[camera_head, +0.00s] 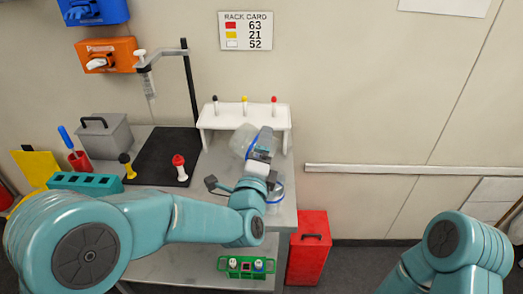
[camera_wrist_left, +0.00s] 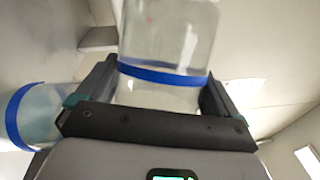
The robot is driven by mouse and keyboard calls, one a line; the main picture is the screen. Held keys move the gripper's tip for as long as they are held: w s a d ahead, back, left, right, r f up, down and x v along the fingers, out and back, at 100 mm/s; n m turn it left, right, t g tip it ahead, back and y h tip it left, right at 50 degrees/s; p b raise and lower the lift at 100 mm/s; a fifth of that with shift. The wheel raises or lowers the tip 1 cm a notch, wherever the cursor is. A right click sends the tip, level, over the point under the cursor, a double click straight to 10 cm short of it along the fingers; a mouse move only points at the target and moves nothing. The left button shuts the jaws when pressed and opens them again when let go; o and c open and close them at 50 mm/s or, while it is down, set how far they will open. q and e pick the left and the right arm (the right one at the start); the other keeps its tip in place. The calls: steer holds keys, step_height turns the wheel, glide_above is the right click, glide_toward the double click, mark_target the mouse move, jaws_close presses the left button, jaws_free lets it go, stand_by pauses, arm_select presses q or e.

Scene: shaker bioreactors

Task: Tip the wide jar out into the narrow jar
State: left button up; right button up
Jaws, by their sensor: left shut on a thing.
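The wide jar (camera_head: 241,141), clear with a blue band, is held tilted above the right end of the bench, its upper part leaning left. My left gripper (camera_head: 262,158) is shut on it. In the left wrist view the jar (camera_wrist_left: 168,35) stands between the two fingers (camera_wrist_left: 160,95). The other blue-banded clear jar, the narrow jar (camera_head: 276,191), is just below the left gripper, partly hidden by my wrist. It also shows at the left edge of the left wrist view (camera_wrist_left: 42,108). I cannot tell what either jar holds. My right gripper is out of view; only its arm shows.
A white rack (camera_head: 245,118) with several capped droppers stands behind the jars. A red box (camera_head: 310,250) and a green rack (camera_head: 246,267) sit lower down.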

arm_select(q)
steer(key=shift+r, duration=0.1)
steer(key=shift+w+a+r+n+p, duration=0.1)
steer(key=shift+a+r+n+p, duration=0.05)
steer(key=shift+r+n+p, duration=0.3)
steer(key=shift+w+a+r+n+g+p, duration=0.1)
steer(key=shift+a+r+n+g+p, duration=0.1)
steer(key=shift+r+n+g+p, duration=0.3)
steer(key=n, duration=0.1)
steer(key=a+n+g+p, duration=0.1)
steer(key=n, duration=0.1)
steer(key=shift+w+f, duration=0.1)
steer(key=shift+w, duration=0.2)
steer(key=shift+f+n, duration=0.15)
steer(key=shift+n, duration=0.1)
